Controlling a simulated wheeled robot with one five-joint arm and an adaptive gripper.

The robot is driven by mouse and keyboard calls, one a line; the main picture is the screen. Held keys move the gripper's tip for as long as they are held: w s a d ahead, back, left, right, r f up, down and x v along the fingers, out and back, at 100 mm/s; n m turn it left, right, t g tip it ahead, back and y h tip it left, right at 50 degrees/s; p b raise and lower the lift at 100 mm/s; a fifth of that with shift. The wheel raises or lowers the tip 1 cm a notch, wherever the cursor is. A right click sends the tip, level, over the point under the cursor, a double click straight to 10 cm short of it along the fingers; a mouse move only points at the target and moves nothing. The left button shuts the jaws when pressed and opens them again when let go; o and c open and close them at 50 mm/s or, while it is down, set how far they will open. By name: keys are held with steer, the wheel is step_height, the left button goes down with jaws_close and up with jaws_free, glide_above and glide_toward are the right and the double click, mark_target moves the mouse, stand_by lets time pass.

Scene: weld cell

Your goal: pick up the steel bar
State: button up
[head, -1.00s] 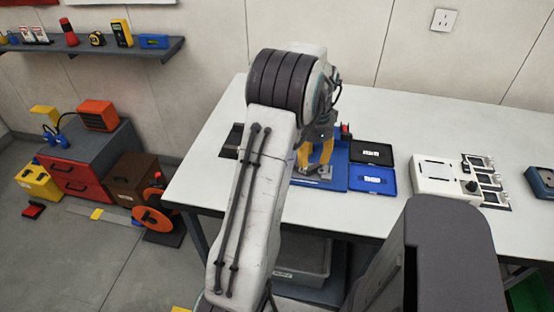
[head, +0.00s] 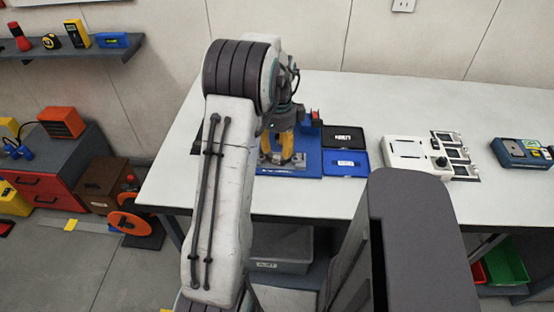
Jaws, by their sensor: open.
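My gripper (head: 283,158), with yellow fingers, points down over the blue mat (head: 308,160) on the workbench. The jaws are open. A small grey metal piece shows at the fingertips on the mat; I cannot tell if it is the steel bar or part of a fixture. My arm hides the left part of the mat and what may lie there. No steel bar can be made out for certain.
The workbench (head: 400,110) carries a black case (head: 343,138), a blue case (head: 346,163), a white device (head: 415,154) and a blue instrument (head: 523,153). A red-tipped item (head: 315,118) stands beside the gripper. A grey bin (head: 281,250) sits below. The bench's back is clear.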

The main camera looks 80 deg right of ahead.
mark_target(278, 159)
steer(key=shift+d+f+p, duration=0.1)
steer(key=shift+f+p, duration=0.3)
steer(key=shift+f, duration=2.45)
jaws_close()
